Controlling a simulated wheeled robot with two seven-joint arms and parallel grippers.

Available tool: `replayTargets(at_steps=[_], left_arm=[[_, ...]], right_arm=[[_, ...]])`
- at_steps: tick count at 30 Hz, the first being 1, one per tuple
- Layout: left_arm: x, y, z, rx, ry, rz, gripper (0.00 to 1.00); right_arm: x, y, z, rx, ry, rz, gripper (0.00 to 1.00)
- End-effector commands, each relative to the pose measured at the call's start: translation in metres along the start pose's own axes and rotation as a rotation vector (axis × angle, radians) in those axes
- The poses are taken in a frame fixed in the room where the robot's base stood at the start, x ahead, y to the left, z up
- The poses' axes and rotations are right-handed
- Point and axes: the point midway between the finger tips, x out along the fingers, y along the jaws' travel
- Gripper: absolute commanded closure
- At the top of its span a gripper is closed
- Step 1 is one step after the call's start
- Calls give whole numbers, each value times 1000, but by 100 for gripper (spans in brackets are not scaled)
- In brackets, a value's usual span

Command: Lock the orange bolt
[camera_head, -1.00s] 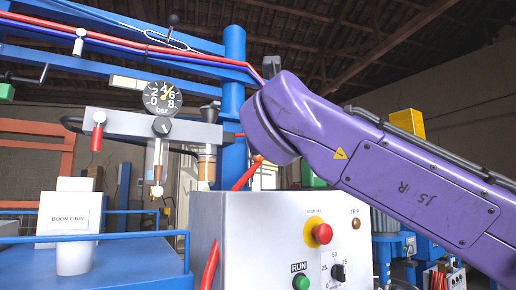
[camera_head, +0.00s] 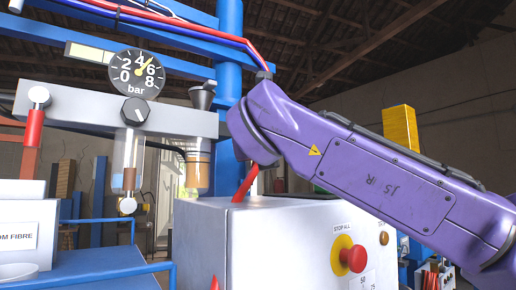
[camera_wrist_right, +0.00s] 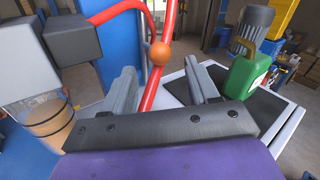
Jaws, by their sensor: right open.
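An orange ball-shaped piece, which I take to be the orange bolt (camera_wrist_right: 160,53), shows in the right wrist view where red tubes or rods (camera_wrist_right: 150,92) meet. It lies just beyond the gap between the fingers of my right gripper (camera_wrist_right: 160,74). The gripper is open, with one grey finger on each side of the red piece; I cannot tell whether either touches it. In the head view my purple right arm hides the gripper and the orange piece. A red piece (camera_head: 245,183) shows below the arm end. My left gripper is in neither current view.
A white control box (camera_head: 260,235) with a red stop button (camera_head: 354,259) stands below my right arm. A pressure gauge (camera_head: 137,75) and grey bar (camera_head: 70,108) are at left. A blue post (camera_head: 229,60) stands behind. A green can (camera_wrist_right: 248,72) is right in the wrist view.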

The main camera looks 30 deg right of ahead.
Motion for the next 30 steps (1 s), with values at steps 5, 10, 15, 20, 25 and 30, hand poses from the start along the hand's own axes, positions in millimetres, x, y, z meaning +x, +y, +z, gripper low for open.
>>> replayTargets(at_steps=[5,10,15,20,25,30], left_arm=[[-28,-2,-12,0,0,0,100],[-36,-3,-15,0,1,0,100],[-36,-3,-15,0,1,0,100],[-36,-3,-15,0,1,0,100],[-36,-3,-15,0,1,0,100],[-38,-3,-16,0,1,0,100]], right_arm=[[42,-1,6,-3,3,-1,41],[66,0,3,-1,1,1,41],[72,0,1,1,0,1,41],[72,0,0,0,0,1,41],[72,0,0,0,0,1,96],[72,0,3,0,0,1,100]])
